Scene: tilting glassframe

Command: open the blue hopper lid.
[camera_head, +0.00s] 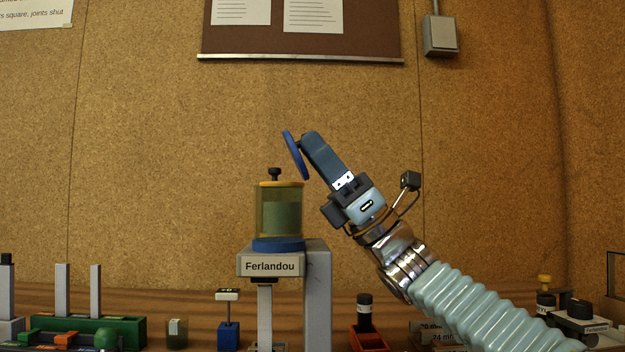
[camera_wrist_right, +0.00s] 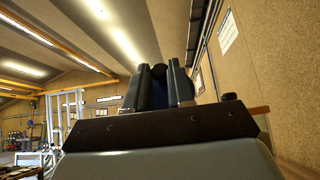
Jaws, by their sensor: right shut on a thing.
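A blue disc-shaped lid (camera_head: 292,153) stands steeply tilted in the head view, above and right of the hopper. My right gripper (camera_head: 306,143) is shut on it at its right-hand face; the fingers hide the gripped part. In the wrist view, my right gripper (camera_wrist_right: 159,80) has a dark piece between its fingers, with some blue behind. The hopper (camera_head: 279,213) is a yellowish see-through cylinder with greenish contents, a yellow top, a black knob and a blue base ring. The lid's lower edge is close to the hopper's top right; I cannot tell whether they touch. My left gripper is not in view.
The hopper sits on a grey stand labelled "Ferlandou" (camera_head: 270,266). Low items line the bench, including a green block with posts (camera_head: 85,325), a blue-based piece (camera_head: 228,334) and a red holder (camera_head: 368,338). The space above, before the cork wall (camera_head: 480,150), is clear.

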